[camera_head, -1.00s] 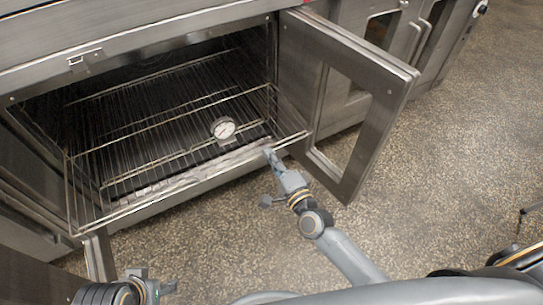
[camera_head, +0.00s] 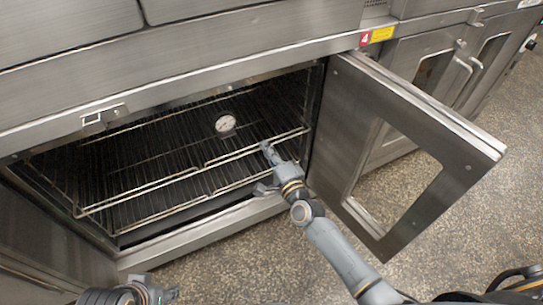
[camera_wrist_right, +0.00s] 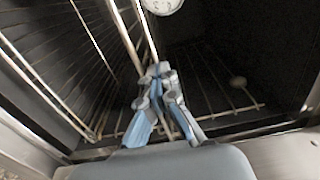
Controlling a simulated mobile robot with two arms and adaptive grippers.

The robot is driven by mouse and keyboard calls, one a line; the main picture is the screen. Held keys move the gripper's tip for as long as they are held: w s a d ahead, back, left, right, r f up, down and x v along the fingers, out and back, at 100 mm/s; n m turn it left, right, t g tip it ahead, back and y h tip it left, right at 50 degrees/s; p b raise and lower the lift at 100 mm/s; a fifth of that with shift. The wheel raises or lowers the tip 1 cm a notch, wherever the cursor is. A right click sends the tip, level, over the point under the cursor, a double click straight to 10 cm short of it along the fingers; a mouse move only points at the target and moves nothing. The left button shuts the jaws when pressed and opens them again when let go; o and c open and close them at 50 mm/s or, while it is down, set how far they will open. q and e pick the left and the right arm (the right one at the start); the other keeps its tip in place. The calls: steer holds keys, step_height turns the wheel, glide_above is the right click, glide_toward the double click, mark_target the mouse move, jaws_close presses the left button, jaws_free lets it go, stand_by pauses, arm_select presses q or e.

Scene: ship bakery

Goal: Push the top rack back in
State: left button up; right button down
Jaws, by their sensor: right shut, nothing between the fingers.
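The top rack (camera_head: 150,187) is a wire rack lying mostly inside the open oven, its front rail near the opening. A round white dial thermometer (camera_head: 225,123) sits on it. My right gripper (camera_head: 267,147) is shut and empty, with its tips at the right part of the front rail; they appear to touch it. In the right wrist view the closed fingertips (camera_wrist_right: 157,70) meet at a rack wire (camera_wrist_right: 122,35), and the dial (camera_wrist_right: 162,5) shows at the top edge. My left gripper (camera_head: 155,290) is at the bottom left, away from the rack; its jaws are unclear.
The right oven door (camera_head: 345,120) stands open beside my right arm. The left door (camera_head: 50,235) is also open at the lower left. A lower rack or rail shows under the top rack. The speckled floor in front is clear.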

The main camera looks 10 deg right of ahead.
mark_target(262, 140)
steer(key=x, duration=0.3)
steer(key=shift+w+a+r, duration=0.1)
steer(key=shift+w, duration=0.1)
steer(key=shift+r, duration=0.15)
steer(key=shift+w+r, duration=0.1)
